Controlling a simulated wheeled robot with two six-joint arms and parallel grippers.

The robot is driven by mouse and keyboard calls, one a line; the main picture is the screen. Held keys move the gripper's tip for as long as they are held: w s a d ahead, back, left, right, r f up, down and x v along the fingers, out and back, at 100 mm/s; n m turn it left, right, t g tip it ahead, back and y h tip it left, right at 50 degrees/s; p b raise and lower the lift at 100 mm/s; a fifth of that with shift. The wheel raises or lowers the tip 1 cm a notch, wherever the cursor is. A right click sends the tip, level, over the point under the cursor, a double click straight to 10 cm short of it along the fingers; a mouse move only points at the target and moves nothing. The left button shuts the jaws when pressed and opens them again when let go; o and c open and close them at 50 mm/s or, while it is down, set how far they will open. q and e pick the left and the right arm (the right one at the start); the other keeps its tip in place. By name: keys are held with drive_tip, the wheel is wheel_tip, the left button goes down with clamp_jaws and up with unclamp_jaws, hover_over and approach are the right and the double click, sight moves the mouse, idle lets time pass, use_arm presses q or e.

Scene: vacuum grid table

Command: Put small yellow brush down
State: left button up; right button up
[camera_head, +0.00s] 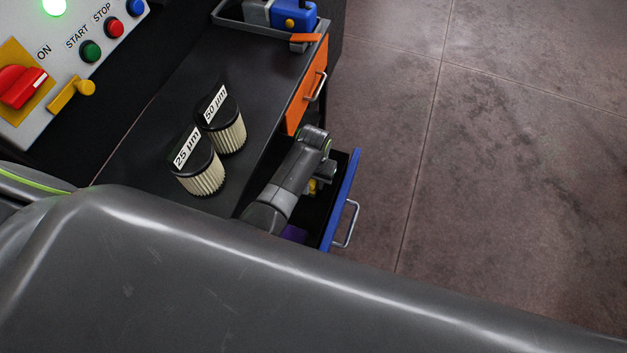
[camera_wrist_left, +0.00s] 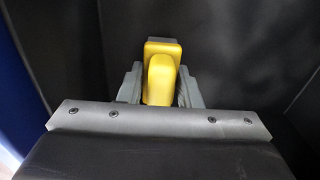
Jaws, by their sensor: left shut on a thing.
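The small yellow brush (camera_wrist_left: 161,75) is between the two grey fingers of my left gripper (camera_wrist_left: 160,88) in the left wrist view. The gripper is shut on it. Dark walls surround the brush there. In the head view my left arm reaches over the open blue-fronted drawer (camera_head: 343,198), and a bit of yellow (camera_head: 313,187) shows below the wrist, inside the drawer area. The fingertips are mostly hidden there by the arm. I cannot tell whether the brush touches the drawer floor. My right gripper is not in view.
Two filters, labelled 25 µm (camera_head: 203,178) and 50 µm (camera_head: 230,137), stand on the black top beside the drawer. A purple thing (camera_head: 294,233) lies in the drawer. An orange drawer (camera_head: 306,88) is farther back. A tray (camera_head: 232,17) holds a blue item. The floor at right is clear.

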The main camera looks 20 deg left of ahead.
use_arm(q)
drive_tip(key=shift+f, duration=0.35)
drive_tip(key=shift+f, duration=0.15)
drive_tip(key=o, duration=0.9)
drive_tip(key=shift+f, duration=0.1)
